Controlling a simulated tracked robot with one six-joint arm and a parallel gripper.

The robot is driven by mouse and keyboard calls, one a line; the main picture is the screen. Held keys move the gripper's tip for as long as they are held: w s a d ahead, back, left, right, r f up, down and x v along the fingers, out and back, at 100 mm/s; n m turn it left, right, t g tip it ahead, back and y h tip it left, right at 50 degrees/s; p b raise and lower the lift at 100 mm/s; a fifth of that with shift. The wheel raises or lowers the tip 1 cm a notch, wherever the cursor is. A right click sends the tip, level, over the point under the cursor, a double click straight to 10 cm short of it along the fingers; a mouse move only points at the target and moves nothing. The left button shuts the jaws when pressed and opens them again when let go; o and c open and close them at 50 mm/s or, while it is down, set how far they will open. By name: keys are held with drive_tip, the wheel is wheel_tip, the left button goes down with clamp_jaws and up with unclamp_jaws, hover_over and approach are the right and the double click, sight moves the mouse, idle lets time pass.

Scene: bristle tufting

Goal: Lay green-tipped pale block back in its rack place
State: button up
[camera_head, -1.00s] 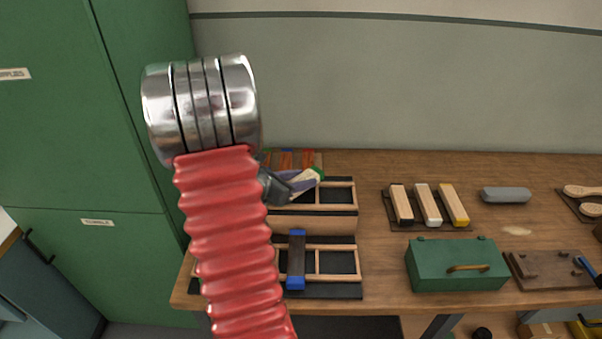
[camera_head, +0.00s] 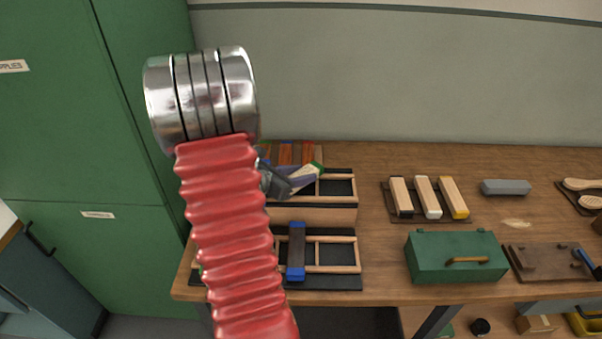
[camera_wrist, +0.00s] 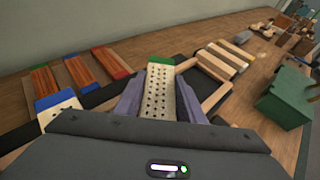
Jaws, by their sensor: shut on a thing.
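The green-tipped pale block (camera_head: 305,171) is in my gripper (camera_head: 290,183), which is shut on it. In the wrist view the block (camera_wrist: 158,103) shows a face full of dark holes, its green end pointing away, between the two grey-violet fingers of my gripper (camera_wrist: 158,108). In the head view the block is tilted over the upper wooden rack (camera_head: 337,201). I cannot tell whether it touches the rack. A blue-tipped pale block (camera_wrist: 55,104) shows at the left in the wrist view. My arm hides the left part of the racks.
A lower rack (camera_head: 358,254) holds a dark block with blue ends (camera_head: 297,252). Several brown bars with coloured tips (camera_head: 286,153) lie behind. Three pale-topped blocks (camera_head: 427,197) lie on a board to the right, near a green box (camera_head: 455,258). A green cabinet (camera_head: 80,140) stands left.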

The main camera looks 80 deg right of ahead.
drive_tip(key=shift+f, duration=0.35)
drive_tip(key=o, duration=1.2)
drive_tip(key=shift+o, duration=0.2)
drive_tip(key=shift+w+a, duration=0.1)
drive_tip(key=v, duration=1.3)
drive_tip(key=shift+a, duration=0.2)
drive_tip(key=shift+w+r, duration=0.15)
